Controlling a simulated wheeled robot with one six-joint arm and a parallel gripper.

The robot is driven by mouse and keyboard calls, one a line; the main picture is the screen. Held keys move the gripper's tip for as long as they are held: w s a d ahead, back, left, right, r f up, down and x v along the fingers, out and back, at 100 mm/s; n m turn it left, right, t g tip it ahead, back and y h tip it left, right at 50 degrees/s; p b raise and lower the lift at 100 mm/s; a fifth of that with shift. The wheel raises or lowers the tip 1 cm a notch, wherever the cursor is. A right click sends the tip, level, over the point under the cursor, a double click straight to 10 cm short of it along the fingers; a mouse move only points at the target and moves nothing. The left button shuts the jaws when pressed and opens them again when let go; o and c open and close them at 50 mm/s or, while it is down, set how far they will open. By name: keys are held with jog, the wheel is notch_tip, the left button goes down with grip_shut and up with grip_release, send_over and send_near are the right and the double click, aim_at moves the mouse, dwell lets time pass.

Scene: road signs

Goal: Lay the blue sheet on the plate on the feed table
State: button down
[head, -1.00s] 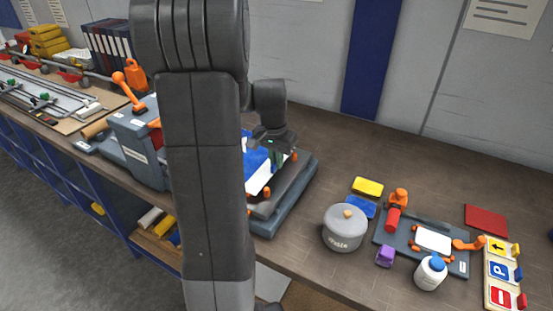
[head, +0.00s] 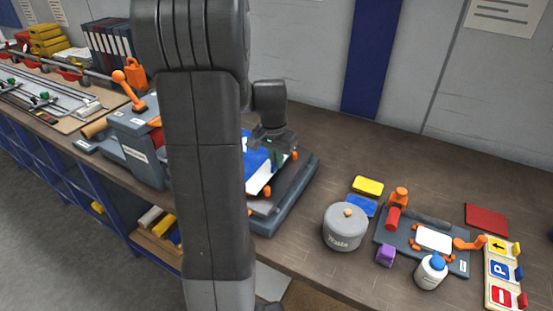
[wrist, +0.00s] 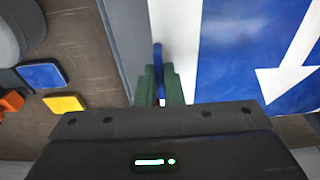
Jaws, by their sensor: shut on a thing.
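The blue sheet (head: 256,157) is on or just over the white plate (head: 259,181) on the feed table (head: 290,208), a grey slab with orange pegs. In the wrist view the blue sheet (wrist: 235,50) carries a white arrow and fills the right side. A white strip runs along its left edge; I cannot tell if it is sheet border or plate. My gripper (wrist: 158,88) has its green fingers shut on a narrow blue tab beside this strip. My gripper (head: 277,157) also shows in the head view over the feed table. My arm hides the table's left part.
A grey machine (head: 140,145) with an orange lever stands left.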

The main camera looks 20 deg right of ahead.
dwell(0.4)
jog(key=c, duration=0.8)
grip_release()
jog(key=shift+f, duration=0.1)
jog(key=shift+c, duration=0.2)
jog(key=shift+r+p, duration=2.65)
jog(key=shift+r, duration=0.95)
jog(key=shift+f, duration=0.15)
notch_tip(320, 180, down, 7)
jog(key=b, duration=0.5)
